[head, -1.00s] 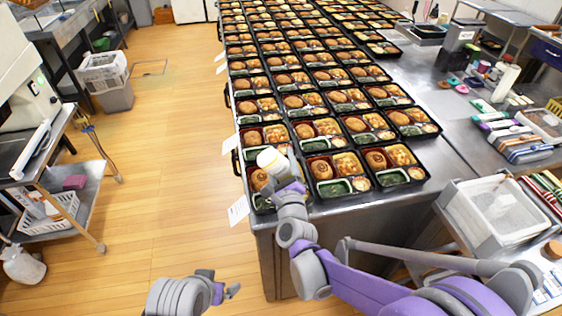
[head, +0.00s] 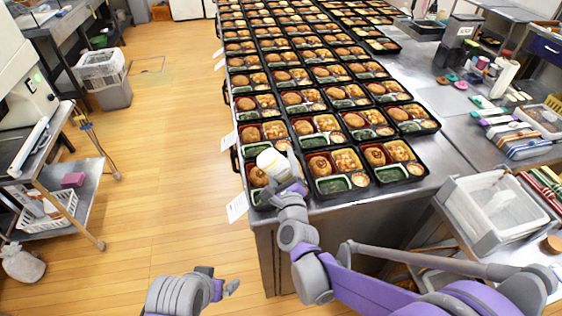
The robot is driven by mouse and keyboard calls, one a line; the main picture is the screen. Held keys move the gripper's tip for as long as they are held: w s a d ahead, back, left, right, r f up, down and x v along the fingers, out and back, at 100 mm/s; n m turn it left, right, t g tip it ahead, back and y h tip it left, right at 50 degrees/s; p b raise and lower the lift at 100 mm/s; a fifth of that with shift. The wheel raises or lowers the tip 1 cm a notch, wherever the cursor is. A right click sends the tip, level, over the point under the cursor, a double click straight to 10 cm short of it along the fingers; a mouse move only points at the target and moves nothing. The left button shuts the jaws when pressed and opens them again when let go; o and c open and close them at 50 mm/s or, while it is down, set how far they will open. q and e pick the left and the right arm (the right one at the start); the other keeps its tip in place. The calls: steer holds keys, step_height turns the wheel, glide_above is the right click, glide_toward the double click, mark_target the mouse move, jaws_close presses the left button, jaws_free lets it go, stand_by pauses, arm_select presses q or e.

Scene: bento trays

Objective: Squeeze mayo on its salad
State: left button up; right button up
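A white bottle, seemingly the mayo (head: 272,162), is in my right gripper (head: 288,176) above the nearest left bento tray (head: 250,180). The bottle is tilted, with its end toward the lower right at the gripper. The gripper's fingers are largely hidden, but the bottle stays with it. The bottle and gripper hide much of that tray, including its salad; a brown round item (head: 258,177) shows at its left. My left gripper (head: 229,288) is low over the floor, away from the table, with its fingers apart and empty.
Rows of filled bento trays (head: 330,184) cover the steel table (head: 440,160). A white bin (head: 492,212) stands at the right. White paper slips (head: 237,207) stick out from the table's left edge.

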arm_select(q)
steer(key=r+p, duration=0.2)
steer(key=w+r+p, duration=0.1)
steer(key=r, duration=0.1)
steer(key=shift+w+r+p, duration=0.2)
steer(key=shift+r+p, duration=0.15)
steer(key=shift+p, duration=0.05)
arm_select(e)
step_height(320, 180, up, 7)
step_height(320, 180, up, 4)
steer(key=n, duration=1)
steer(key=n+y, duration=0.1)
steer(key=n, duration=0.9)
steer(key=n+g+y, duration=0.1)
steer(key=n, duration=0.9)
steer(key=shift+r, duration=0.25)
